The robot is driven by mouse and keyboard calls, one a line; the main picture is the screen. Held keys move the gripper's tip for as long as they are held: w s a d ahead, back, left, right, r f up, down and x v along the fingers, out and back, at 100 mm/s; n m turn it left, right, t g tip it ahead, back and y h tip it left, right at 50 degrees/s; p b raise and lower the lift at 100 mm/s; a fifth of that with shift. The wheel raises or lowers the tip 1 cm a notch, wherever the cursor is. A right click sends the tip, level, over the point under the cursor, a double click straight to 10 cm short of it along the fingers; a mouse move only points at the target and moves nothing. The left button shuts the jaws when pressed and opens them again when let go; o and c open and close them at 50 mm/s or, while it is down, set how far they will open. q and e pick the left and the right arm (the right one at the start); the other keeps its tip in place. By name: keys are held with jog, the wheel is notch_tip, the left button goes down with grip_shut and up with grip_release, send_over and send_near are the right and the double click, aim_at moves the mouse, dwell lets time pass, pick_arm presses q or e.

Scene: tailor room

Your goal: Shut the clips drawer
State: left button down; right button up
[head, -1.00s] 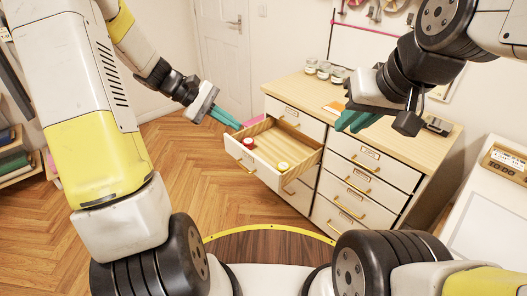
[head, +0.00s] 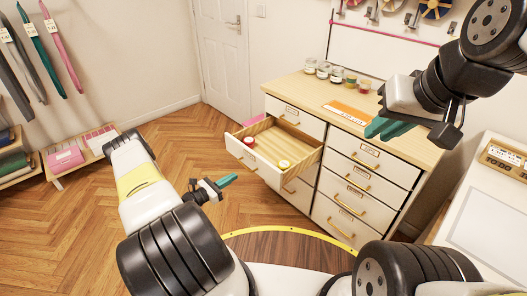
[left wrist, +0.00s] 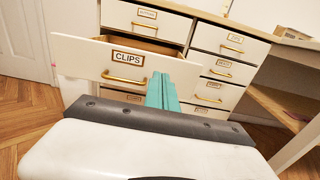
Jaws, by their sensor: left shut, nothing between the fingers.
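The clips drawer (head: 252,165) is pulled out from the upper left of the cabinet (head: 345,120). Inside it are a red-topped spool and a yellow-topped one. In the left wrist view its front (left wrist: 130,63) carries the label CLIPS and a brass handle (left wrist: 125,79). My left gripper (head: 228,181) has teal fingers, shut and empty, low in front of the drawer and to its left. In the left wrist view the fingers (left wrist: 172,85) point at the right part of the drawer front; contact cannot be told. My right gripper (head: 388,128) hangs above the right side of the cabinet top; its finger gap is unclear.
Several jars (head: 337,74) and an orange pad (head: 350,110) lie on the cabinet top. The other drawers (head: 362,180) look shut. A white table (head: 490,215) stands at the right. Open wooden floor (head: 100,215) lies to the left.

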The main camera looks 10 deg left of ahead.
aim_at(261, 161)
pick_arm(q)
jog(key=x, duration=1.4)
jog(key=shift+s, duration=0.1)
jog(key=shift+d, duration=0.1)
